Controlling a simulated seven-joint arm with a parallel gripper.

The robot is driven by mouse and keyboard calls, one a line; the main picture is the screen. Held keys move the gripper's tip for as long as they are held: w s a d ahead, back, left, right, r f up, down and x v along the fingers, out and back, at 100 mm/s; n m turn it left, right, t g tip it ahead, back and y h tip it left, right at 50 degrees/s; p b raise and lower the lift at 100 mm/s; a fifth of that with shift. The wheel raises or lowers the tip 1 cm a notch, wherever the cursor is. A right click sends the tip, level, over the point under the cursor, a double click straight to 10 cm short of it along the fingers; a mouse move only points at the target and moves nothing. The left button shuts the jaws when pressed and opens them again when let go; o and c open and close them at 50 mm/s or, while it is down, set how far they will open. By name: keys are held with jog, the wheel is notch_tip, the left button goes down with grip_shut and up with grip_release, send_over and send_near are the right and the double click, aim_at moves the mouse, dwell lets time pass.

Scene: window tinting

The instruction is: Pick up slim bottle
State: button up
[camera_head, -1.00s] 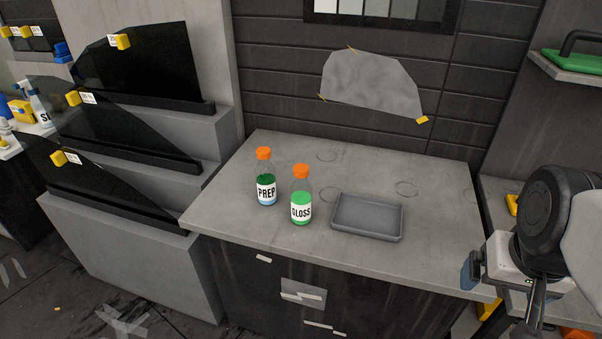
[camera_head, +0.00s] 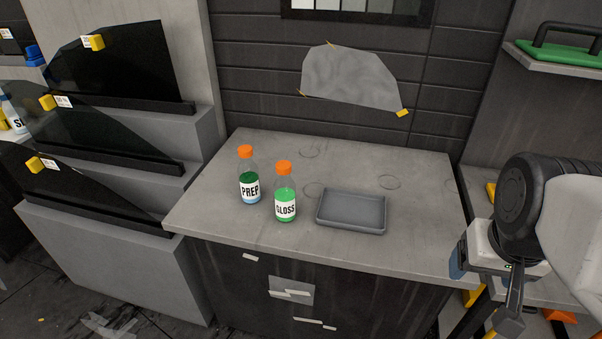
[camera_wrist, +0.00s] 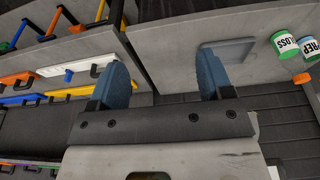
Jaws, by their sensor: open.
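Two slim clear bottles with orange caps stand upright on the grey counter (camera_head: 300,255). The PREP bottle (camera_head: 249,184), with dark green over blue liquid, is at the left; the GLOSS bottle (camera_head: 285,198), with bright green liquid, is just right of it and nearer. In the wrist view, the GLOSS bottle (camera_wrist: 287,50) and PREP bottle (camera_wrist: 311,50) are at the upper right, outside the jaws. My gripper (camera_wrist: 162,85) is open and empty, its blue fingers well apart. In the head view my gripper (camera_head: 457,262) is by the counter's right end, away from both bottles.
A shallow grey tray (camera_head: 351,211) lies right of the GLOSS bottle. Stepped racks with dark glass panels (camera_head: 110,75) stand left of the counter. A shelf with a green tool (camera_head: 560,55) is at the upper right. The counter behind the tray is clear.

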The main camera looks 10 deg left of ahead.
jog(key=w+a+f+n+t+y, duration=0.25)
jog(key=w+a+t, duration=0.2)
jog(key=w, duration=0.85)
jog(key=w+a+f+n+t+y, duration=0.15)
jog(key=w+a+n+t, duration=0.35)
jog(key=w, duration=0.7)
jog(key=n+g+y, duration=0.3)
jog(key=n+y, duration=0.2)
jog(key=y, duration=0.7)
send_near(289, 171)
jog(key=w+x, duration=0.1)
jog(key=x, duration=0.3)
jog(key=shift+s+g, duration=0.35)
jog(key=shift+a, duration=0.1)
jog(key=shift+x, duration=1.25)
